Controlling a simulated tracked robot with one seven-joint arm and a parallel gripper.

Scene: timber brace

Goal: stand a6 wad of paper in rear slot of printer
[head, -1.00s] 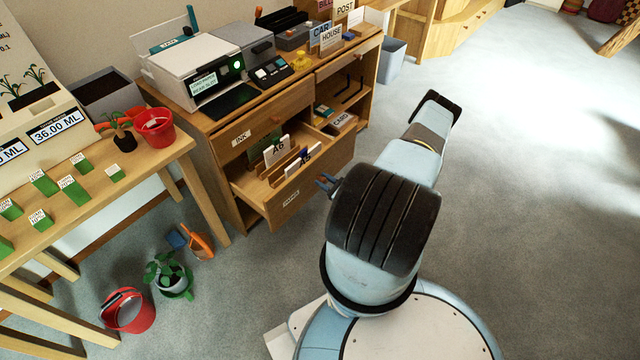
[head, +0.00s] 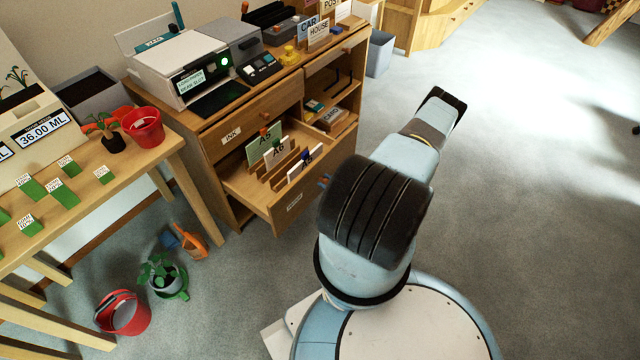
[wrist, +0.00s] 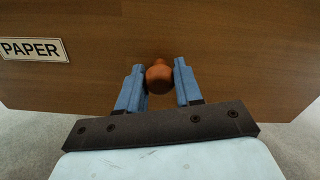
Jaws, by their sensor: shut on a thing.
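The A6 wad (head: 276,153) stands upright among the dividers of the open paper drawer (head: 250,188) in the head view. My gripper (wrist: 158,82) is shut on the round orange-brown knob (wrist: 159,72) of the drawer front, which fills the wrist view beside a PAPER label. In the head view my arm hides most of the gripper; only a bit of a blue finger (head: 323,181) shows. The white printer (head: 182,62) stands on the cabinet top, with a pale upright panel and a teal part (head: 160,41) at its rear. The slot's inside is not visible.
A green-topped A5 wad (head: 262,139) and a white wad (head: 303,168) stand in the same drawer. The ink drawer (head: 255,118) above is shut. A table (head: 125,183) with green blocks stands left. A red bucket (head: 122,313) and potted plant lie low left. Floor right is clear.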

